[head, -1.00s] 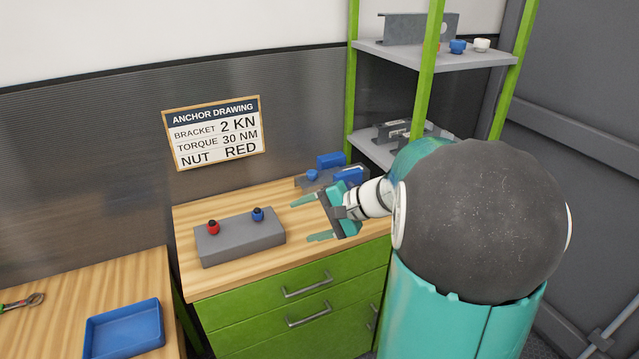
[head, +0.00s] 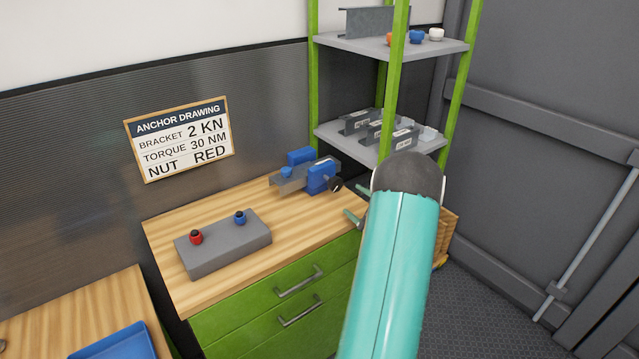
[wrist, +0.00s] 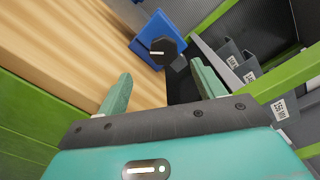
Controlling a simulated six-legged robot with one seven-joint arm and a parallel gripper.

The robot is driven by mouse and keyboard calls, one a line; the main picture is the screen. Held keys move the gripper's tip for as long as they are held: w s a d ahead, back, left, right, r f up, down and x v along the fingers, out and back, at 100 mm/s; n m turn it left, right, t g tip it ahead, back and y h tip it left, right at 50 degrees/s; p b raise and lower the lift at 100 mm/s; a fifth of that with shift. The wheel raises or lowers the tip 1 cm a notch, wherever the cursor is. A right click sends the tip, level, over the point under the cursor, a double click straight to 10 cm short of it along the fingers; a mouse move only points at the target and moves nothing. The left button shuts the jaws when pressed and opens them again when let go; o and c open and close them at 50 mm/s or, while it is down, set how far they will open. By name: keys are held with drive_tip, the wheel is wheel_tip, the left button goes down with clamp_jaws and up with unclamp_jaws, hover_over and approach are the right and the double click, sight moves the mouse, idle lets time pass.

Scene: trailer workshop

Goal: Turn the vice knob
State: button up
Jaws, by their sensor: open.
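The blue vice (head: 322,177) stands at the back right of the wooden bench top, with a grey bracket (head: 290,180) at its jaws. Its black knob (head: 336,184) has a white mark and faces right. In the wrist view the knob (wrist: 163,52) lies ahead of my gripper (wrist: 160,85), between the two fingers and beyond their tips. The fingers are apart and empty, not touching the knob. In the head view my arm hides most of my gripper; only a fingertip or two shows just below and right of the vice.
A grey block (head: 222,248) with a red and a blue knob sits on the bench. A green-posted shelf (head: 380,145) with labelled brackets stands close behind and right of the vice. A wooden crate (head: 447,238) is on the floor. Open floor (head: 500,290) lies to the right.

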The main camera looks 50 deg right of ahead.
sight(337, 186)
drive_tip(key=shift+d+r, duration=0.15)
drive_tip(key=shift+r, duration=0.05)
drive_tip(key=x, duration=1.2)
drive_tip(key=shift+w+d+f, duration=0.15)
drive_tip(key=shift+w+d, duration=0.1)
drive_tip(key=shift+w, duration=0.1)
drive_tip(key=shift+c, duration=0.2)
drive_tip(key=c, duration=0.9)
